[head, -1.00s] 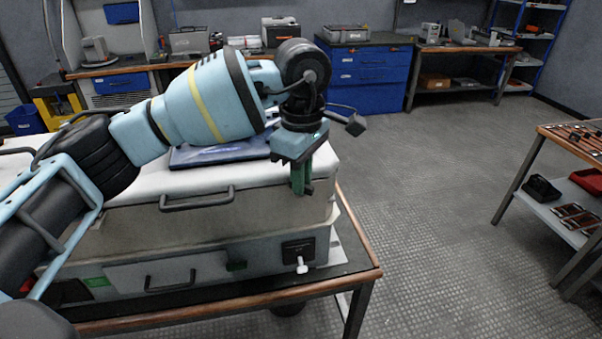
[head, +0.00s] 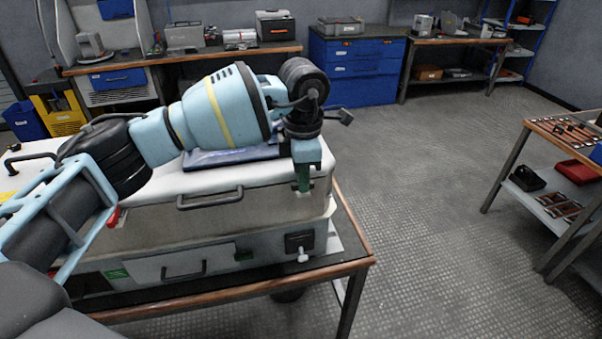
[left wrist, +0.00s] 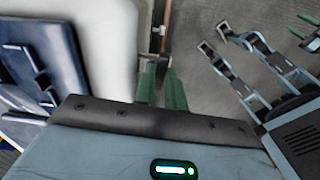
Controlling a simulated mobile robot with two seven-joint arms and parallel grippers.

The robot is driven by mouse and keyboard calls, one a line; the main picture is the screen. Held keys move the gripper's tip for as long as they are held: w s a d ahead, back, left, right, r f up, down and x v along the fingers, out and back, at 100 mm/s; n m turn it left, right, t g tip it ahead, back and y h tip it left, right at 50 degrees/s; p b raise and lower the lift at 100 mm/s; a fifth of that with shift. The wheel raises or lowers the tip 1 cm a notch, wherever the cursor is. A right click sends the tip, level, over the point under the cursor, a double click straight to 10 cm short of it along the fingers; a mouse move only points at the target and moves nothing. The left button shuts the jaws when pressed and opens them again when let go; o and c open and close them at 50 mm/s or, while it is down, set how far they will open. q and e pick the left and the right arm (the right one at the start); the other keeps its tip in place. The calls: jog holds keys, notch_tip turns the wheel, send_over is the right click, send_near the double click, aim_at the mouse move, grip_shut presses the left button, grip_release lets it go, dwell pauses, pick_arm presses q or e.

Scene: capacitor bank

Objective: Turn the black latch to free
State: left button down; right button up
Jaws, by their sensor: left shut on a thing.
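A pale grey case (head: 130,232) with a white top stands on a wood-edged bench. My left gripper (head: 303,190) points down at the case's right end. Its green fingers also show in the left wrist view (left wrist: 161,80), close together beside the case's white edge. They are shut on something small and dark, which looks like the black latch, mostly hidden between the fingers. A black plate with a white knob (head: 302,254) sits on the case's front, below the gripper. My right gripper (left wrist: 302,26) shows at the right edge of the left wrist view, its green fingers apart.
A dark blue flat object (head: 230,157) lies on the case top beneath my left arm. A work table (head: 527,142) with small parts stands at the right. Blue drawers (head: 358,65) and benches line the back. The floor between is clear.

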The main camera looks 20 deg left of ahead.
dwell(0.6)
pick_arm(q)
jog(key=c, duration=1.5)
grip_release()
jog(key=shift+o, duration=0.2)
